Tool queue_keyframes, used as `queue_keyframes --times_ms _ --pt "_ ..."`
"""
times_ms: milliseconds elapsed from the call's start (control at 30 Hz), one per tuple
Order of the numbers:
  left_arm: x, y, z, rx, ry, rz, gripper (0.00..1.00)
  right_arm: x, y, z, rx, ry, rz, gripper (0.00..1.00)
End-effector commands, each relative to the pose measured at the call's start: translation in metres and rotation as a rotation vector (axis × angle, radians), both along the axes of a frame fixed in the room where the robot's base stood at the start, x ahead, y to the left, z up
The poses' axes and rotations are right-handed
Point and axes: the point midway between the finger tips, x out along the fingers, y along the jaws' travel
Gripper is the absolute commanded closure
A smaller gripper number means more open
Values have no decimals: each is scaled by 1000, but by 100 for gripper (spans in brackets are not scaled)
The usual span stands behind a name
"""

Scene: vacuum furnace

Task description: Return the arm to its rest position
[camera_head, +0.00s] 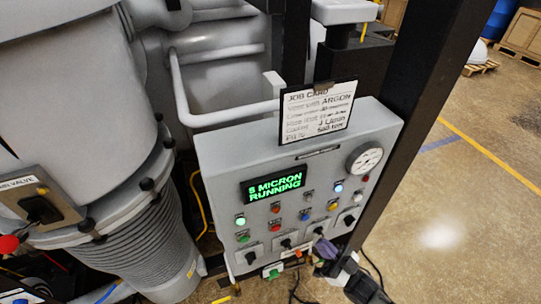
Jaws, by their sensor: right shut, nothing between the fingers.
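My right gripper (324,252) is at the bottom, right of centre, in front of the lower edge of the grey control panel (225,165). Its fingers are shut with nothing between them. The dark wrist behind it runs down to the lower right. It overlaps the lower edge of the panel near the switches; I cannot tell if it touches. My left gripper is not in view.
The panel has a green-lit display (273,186) reading "5 MICRON RUNNING", a dial gauge (365,160) and several buttons. A job card (318,110) stands on top. A black post (425,80) rises at right. Open floor (450,220) lies beyond.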

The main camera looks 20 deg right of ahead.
Motion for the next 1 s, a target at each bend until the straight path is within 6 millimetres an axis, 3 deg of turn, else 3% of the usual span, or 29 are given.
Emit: queue_keyframes --times_ms 267,600,800,1000 --pt "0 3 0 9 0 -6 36 7 0 -10 -46 62 -30 100" --pt "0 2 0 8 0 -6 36 36 -2 -96 -372 605 -167 100" --pt "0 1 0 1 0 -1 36 27 -9 -124 -580 910 -241 100" --pt "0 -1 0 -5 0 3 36 -1 -13 -131 -738 1190 -315 100"
